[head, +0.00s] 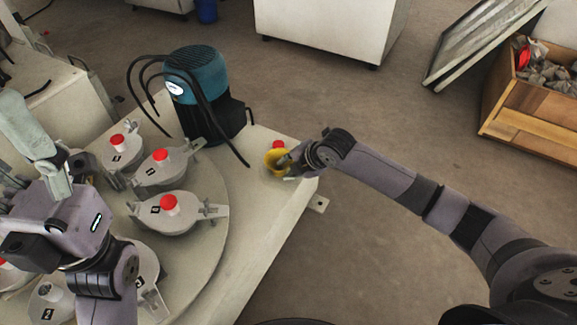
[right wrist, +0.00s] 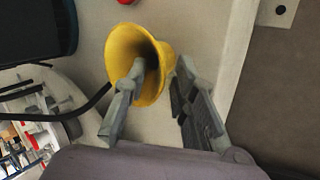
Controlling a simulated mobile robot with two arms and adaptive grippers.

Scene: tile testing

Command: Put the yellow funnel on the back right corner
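The yellow funnel (head: 273,160) is at the right end of the pale table, close to its corner, in the head view. In the right wrist view the funnel (right wrist: 114,55) shows its wide mouth towards the camera. My right gripper (head: 286,166) is at the funnel. In the right wrist view its fingers (right wrist: 160,72) straddle the rim, one inside the mouth and one outside, with a visible gap between them. The funnel's narrow end is hidden. My left gripper (head: 62,175) is over the left side of the table; its fingertips are not clear.
A teal motor (head: 195,75) with black cables stands at the back of the table (head: 262,228). Several lidded pots with red knobs (head: 169,202) sit on a round plate. A red object (head: 278,144) is just behind the funnel. A wooden crate (head: 530,110) stands far right.

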